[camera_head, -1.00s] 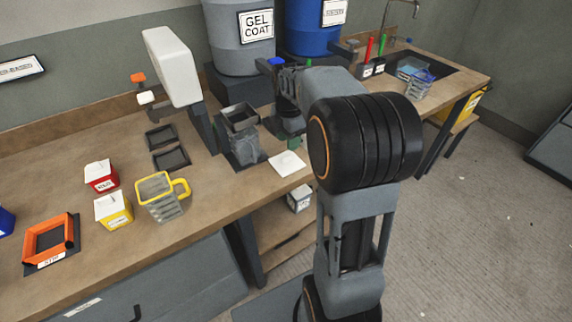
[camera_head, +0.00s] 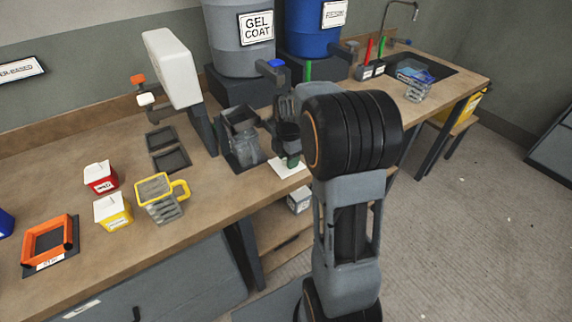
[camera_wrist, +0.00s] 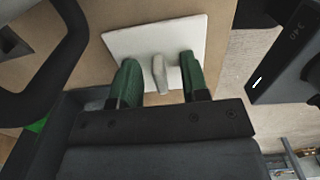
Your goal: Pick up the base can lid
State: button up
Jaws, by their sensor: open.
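A flat white square lid (camera_head: 283,170) lies on the workbench near its front edge, partly hidden by my gripper. In the wrist view the lid (camera_wrist: 125,42) shows a short grey upright knob (camera_wrist: 160,74) at its middle. My gripper (camera_wrist: 158,64) is open, with one green fingertip on each side of the knob and a gap to it on both sides. In the head view my gripper (camera_head: 293,161) points down over the lid. No label shows on the lid.
A grey-framed clear container (camera_head: 243,140) stands left of my gripper. A yellow-rimmed jug (camera_head: 160,196), a red can (camera_head: 101,178) and a yellow can (camera_head: 113,211) stand further left. A small labelled can (camera_head: 299,200) sits below the bench top. A dark device (camera_wrist: 284,52) is close in the wrist view.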

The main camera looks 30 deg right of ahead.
jog(key=shift+c, duration=0.3)
grip_shut()
jog(key=shift+r, duration=0.2)
